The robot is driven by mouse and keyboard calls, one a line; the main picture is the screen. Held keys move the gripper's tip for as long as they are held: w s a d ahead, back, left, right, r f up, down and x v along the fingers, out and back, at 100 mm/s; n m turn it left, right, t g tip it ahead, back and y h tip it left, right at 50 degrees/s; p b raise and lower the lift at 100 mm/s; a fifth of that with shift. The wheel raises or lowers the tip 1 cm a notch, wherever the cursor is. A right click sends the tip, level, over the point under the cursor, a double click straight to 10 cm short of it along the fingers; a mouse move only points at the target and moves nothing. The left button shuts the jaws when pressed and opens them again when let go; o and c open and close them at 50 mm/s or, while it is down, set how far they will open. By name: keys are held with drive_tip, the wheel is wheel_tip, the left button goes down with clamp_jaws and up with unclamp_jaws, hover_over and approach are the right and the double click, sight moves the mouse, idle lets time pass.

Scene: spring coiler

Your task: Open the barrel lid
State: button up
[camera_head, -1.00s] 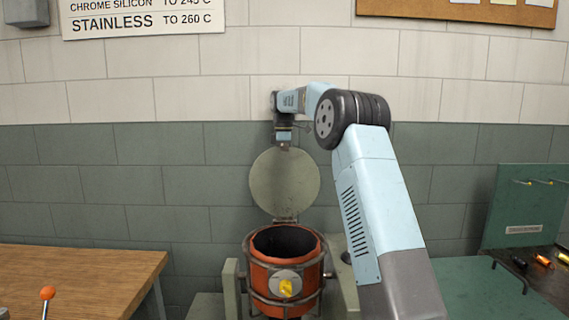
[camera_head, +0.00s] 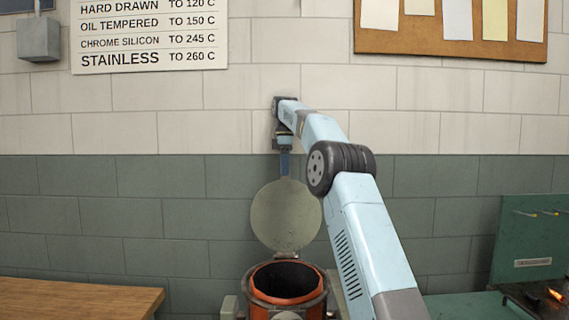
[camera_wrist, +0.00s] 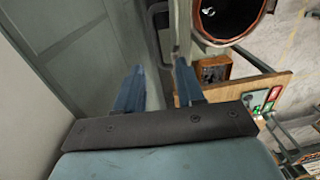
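The barrel (camera_head: 262,312) is orange-red with a dark rim frame, low in the middle of the head view, and its mouth is open. Its round grey-green lid (camera_head: 285,215) stands upright behind the mouth, on the hinge side. My gripper (camera_head: 285,174) points down at the lid's top edge; I cannot tell whether it touches it. In the wrist view my gripper's two blue fingers (camera_wrist: 158,82) are spread apart with nothing clearly between them. The barrel's dark mouth also shows there (camera_wrist: 228,14), beyond the fingers to the upper right.
A wooden bench (camera_head: 75,298) stands at the left. A green bench with a pegboard (camera_head: 530,240) and small orange items is at the right. The tiled wall (camera_head: 120,205) is close behind the lid and my arm.

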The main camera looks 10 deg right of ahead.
drive_tip(key=shift+r, duration=0.9)
drive_tip(key=s+a+r+m+t, duration=0.15)
drive_tip(key=s+m, duration=0.25)
drive_tip(key=s, duration=0.8)
drive_tip(key=s+a+r+m+t, duration=0.1)
drive_tip(key=s+r+m+t, duration=0.15)
drive_tip(key=s, duration=0.95)
drive_tip(key=s+d+f+m+t, duration=0.1)
drive_tip(key=s+f+m, duration=0.3)
drive_tip(key=s+f, duration=0.5)
drive_tip(key=s+d+f+m+t, duration=0.1)
drive_tip(key=s+f+m, duration=0.4)
drive_tip(key=s+f, duration=0.5)
drive_tip(key=s, duration=0.8)
drive_tip(key=shift+s+d+f+t, duration=0.2)
drive_tip(key=shift+s+t, duration=0.1)
drive_tip(key=shift+s, duration=0.05)
